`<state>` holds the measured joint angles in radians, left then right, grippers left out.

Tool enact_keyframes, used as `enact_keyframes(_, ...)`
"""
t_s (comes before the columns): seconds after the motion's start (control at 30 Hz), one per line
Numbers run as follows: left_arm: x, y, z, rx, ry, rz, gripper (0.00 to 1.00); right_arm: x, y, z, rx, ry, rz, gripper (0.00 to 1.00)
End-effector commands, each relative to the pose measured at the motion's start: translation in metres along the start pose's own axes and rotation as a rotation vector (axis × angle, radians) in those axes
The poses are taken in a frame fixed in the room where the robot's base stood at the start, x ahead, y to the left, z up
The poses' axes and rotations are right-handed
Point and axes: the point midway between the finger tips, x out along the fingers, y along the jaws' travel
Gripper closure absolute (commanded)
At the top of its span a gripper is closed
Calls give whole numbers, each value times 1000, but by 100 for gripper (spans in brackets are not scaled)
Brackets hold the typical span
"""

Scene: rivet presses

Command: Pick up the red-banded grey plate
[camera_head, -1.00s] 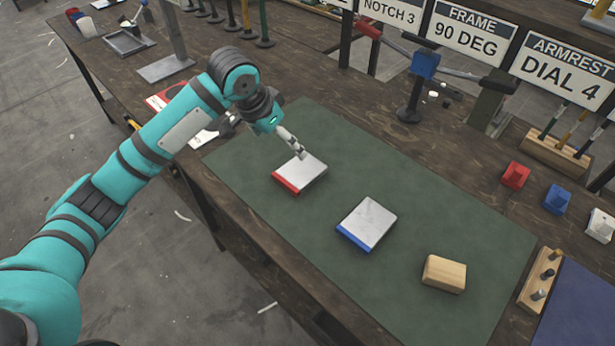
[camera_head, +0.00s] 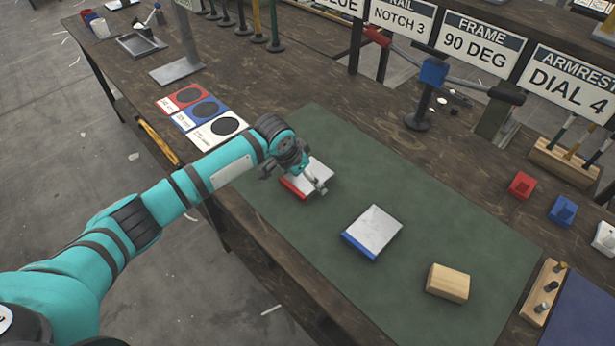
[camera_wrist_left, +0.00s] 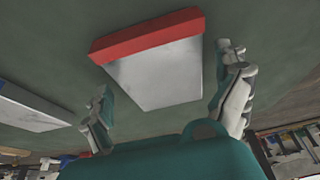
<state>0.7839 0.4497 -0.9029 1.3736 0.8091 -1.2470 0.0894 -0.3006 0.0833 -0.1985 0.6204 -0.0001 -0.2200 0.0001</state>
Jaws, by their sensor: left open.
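The red-banded grey plate (camera_head: 318,171) lies flat on the green mat (camera_head: 330,250), partly hidden by my left gripper (camera_head: 294,183) in the head view. In the left wrist view the plate (camera_wrist_left: 158,78) shows with its red band (camera_wrist_left: 147,36) on the far side. My left gripper (camera_wrist_left: 165,85) is open, with one finger on each side of the plate. A clear gap shows between each finger and the plate's edges. My right gripper is in neither view.
A blue-banded grey plate (camera_head: 376,229) and a wooden block (camera_head: 447,282) lie on the same mat. Cards with red, blue and white fields (camera_head: 203,112) lie at its left. A blue-topped press (camera_head: 430,80) stands behind the mat. The mat between the plates is clear.

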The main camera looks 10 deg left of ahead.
Motion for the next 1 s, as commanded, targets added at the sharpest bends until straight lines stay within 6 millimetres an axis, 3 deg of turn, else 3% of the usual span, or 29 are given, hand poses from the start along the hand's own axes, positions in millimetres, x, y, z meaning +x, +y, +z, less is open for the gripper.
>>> enact_keyframes(0.27,3,-1,0,0,1,-1,0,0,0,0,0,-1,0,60)
enact_keyframes(0.83,3,0,0,-1,1,0,74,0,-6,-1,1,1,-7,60)
enact_keyframes(1.0,2,0,-2,0,6,0,74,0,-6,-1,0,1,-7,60)
